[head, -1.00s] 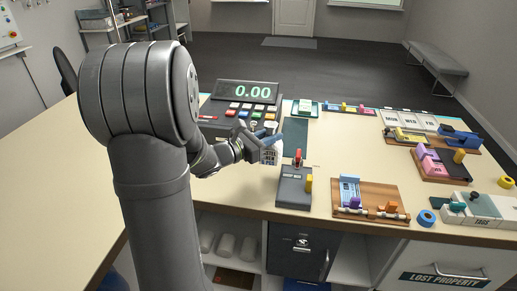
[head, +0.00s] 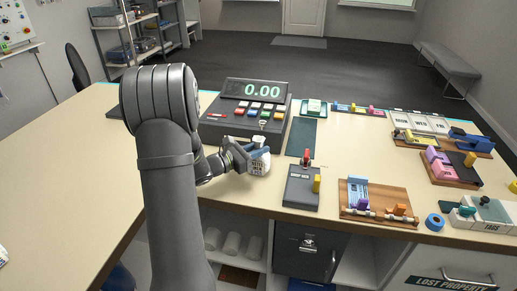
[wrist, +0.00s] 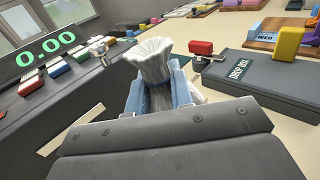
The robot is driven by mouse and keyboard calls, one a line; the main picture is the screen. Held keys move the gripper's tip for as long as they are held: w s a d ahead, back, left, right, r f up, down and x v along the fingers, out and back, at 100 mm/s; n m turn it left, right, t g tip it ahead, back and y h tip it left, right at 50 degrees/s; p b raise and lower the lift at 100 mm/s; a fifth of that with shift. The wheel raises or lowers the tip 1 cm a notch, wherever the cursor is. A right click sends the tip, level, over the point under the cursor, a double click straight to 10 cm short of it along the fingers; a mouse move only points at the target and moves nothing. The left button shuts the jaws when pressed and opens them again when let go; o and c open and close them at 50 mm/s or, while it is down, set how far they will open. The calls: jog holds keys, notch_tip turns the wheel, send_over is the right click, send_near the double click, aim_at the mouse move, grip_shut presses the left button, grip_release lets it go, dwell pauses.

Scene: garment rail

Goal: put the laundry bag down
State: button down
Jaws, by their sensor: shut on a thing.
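The laundry bag (head: 261,162) is small and white, with a gathered top. My gripper (head: 247,155) is shut on it. In the wrist view the bag's ruffled neck (wrist: 150,62) stands up between the two blue fingers of my gripper (wrist: 153,92); most of its body is hidden behind them. In the head view the bag is upright over the counter (head: 225,190), in front of the till and left of the drop box. I cannot tell whether its bottom touches the counter.
The grey till (head: 245,107) reads 0.00 behind the bag. The drop box (head: 302,188), with a red part and a yellow part, stands to the right. A dark green mat (head: 301,136) lies behind it. The wooden rack (head: 375,203) is farther right. Bare counter lies left and in front.

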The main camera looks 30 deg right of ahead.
jog(key=c, duration=1.3)
grip_release()
jog(key=shift+f, duration=0.1)
jog(key=shift+a, duration=0.25)
jog(key=a, duration=1.1)
jog(key=shift+a, duration=0.25)
jog(key=shift+d, duration=0.1)
